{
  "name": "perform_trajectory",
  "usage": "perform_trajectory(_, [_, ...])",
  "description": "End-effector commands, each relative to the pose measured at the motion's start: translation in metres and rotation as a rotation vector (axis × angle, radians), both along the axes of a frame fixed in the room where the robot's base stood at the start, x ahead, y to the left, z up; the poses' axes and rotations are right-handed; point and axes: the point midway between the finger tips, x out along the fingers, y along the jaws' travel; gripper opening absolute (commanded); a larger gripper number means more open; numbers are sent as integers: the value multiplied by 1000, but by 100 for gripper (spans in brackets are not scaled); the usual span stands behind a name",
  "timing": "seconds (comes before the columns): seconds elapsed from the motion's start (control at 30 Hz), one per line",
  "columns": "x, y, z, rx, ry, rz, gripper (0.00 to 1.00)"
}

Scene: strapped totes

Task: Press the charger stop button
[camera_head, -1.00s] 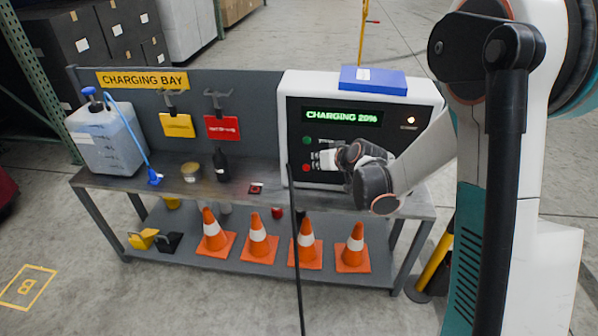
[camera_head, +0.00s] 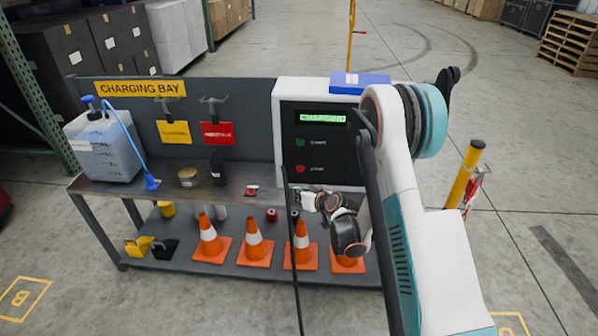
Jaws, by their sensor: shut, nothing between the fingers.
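The white charger (camera_head: 277,102) with a black front panel stands at the right end of the bench. Its green display (camera_head: 323,118) reads "CHARGING", with the rest hidden by my arm. A green button (camera_head: 300,142) sits above a red button (camera_head: 300,169) on the panel; their small labels are too blurred to read surely. My gripper (camera_head: 293,198) is shut and empty, below the red button and apart from it, near the bench's front edge. My arm covers the right part of the panel.
The grey bench (camera_head: 120,187) holds a blue-capped jug (camera_head: 104,148), a tin (camera_head: 188,177), a dark bottle (camera_head: 217,168) and a small red item (camera_head: 252,191). Orange cones (camera_head: 254,245) stand on the lower shelf. A blue box (camera_head: 358,82) lies on the charger. A yellow post (camera_head: 464,175) stands right.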

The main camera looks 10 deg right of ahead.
Motion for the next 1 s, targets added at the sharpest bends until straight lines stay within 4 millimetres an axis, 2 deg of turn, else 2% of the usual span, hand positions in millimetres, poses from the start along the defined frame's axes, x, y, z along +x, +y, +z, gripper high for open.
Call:
perform_trajectory(0.2, [1,0,0,0,1,0,0])
perform_trajectory(0.37, [11,-4,0,0,1,0,0])
perform_trajectory(0.8, [64,-21,0,0,1,-1,0])
perform_trajectory(1.0, [79,-26,0,0,1,0,0])
